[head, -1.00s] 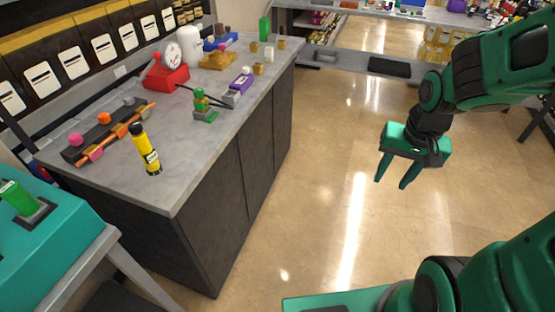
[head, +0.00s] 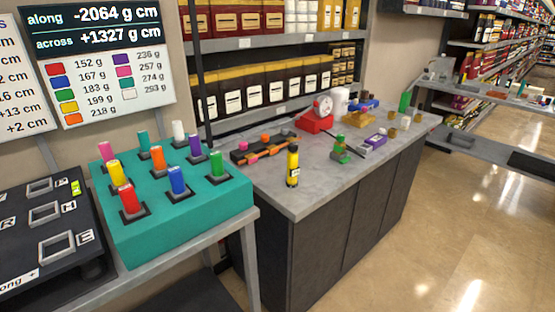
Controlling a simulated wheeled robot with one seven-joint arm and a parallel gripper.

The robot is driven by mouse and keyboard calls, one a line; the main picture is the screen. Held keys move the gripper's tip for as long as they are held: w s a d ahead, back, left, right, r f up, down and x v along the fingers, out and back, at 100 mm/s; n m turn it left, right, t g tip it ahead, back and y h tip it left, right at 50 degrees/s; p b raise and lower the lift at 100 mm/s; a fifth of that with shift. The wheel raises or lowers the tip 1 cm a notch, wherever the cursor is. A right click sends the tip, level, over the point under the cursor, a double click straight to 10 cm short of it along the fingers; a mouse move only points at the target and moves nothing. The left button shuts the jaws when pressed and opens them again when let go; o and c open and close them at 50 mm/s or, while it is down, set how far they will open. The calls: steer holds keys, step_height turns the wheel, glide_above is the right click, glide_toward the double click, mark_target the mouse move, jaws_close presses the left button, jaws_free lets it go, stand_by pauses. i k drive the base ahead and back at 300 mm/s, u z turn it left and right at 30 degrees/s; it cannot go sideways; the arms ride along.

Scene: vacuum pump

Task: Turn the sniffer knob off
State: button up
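No label in the head view tells which knob is the sniffer knob. A dark block with an orange pipe (head: 262,149) lies on the grey counter (head: 318,182) and carries small pink, orange and grey knobs; their settings are too small to read. A yellow and black cylinder (head: 293,166) stands upright in front of it. A red device with a round white dial (head: 315,119) stands farther back. A green object (head: 340,150) and a purple and grey piece (head: 376,141) are to the right. My gripper is out of view.
A teal block (head: 205,207) with several coloured pegs stands on a grey table at left, beside a black tray (head: 50,240). A board with weights (head: 100,60) hangs above. Shelves stand behind the counter. The floor (head: 440,230) at right is clear.

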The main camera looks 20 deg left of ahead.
mark_target(293, 147)
steer(key=u, duration=0.05)
steer(key=i, duration=1.25)
steer(key=u, duration=0.45)
